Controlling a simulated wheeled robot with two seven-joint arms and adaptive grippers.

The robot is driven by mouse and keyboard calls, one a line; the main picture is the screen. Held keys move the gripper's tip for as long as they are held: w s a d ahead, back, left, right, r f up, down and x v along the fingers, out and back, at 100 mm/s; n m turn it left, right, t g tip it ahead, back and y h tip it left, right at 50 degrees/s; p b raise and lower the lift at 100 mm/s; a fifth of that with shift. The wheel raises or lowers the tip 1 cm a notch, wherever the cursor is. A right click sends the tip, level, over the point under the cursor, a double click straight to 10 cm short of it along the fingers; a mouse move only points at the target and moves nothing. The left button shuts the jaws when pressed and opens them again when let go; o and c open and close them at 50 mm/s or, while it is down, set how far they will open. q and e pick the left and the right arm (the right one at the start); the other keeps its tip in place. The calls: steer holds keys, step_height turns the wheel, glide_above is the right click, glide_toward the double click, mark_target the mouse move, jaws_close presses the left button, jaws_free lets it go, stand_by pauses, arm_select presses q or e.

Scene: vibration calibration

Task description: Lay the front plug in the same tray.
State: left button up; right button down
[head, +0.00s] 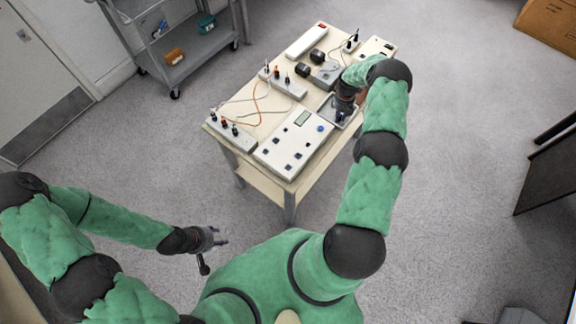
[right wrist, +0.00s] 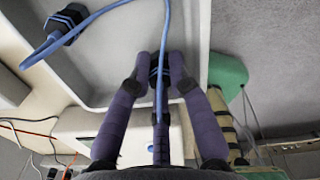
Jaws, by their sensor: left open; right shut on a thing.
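The tray (head: 351,119) is at the right edge of the table, under my right gripper (head: 344,103). In the right wrist view the pale tray (right wrist: 112,58) fills the upper part. My right gripper (right wrist: 160,76) is shut on a dark plug (right wrist: 159,68) with a blue cable, its fingers over the tray. Whether the plug touches the tray floor I cannot tell. Another dark plug (right wrist: 68,18) with a blue cable lies in the tray, at the upper left. My left gripper (head: 218,238) is open and empty, away from the table, over the floor.
The table (head: 262,183) holds a white panel with a display (head: 290,145), socket strips with cables (head: 284,84), and a grey device with black cylinders (head: 325,74). A grey cart (head: 190,62) stands at the back left.

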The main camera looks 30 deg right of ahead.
steer(key=shift+f, duration=0.25)
steer(key=c, duration=1.1)
jaws_free()
steer(key=shift+o, duration=0.2)
steer(key=shift+r+p, duration=0.85)
steer(key=shift+r, duration=1.7)
step_height(320, 180, up, 12)
steer(key=shift+f, duration=0.1)
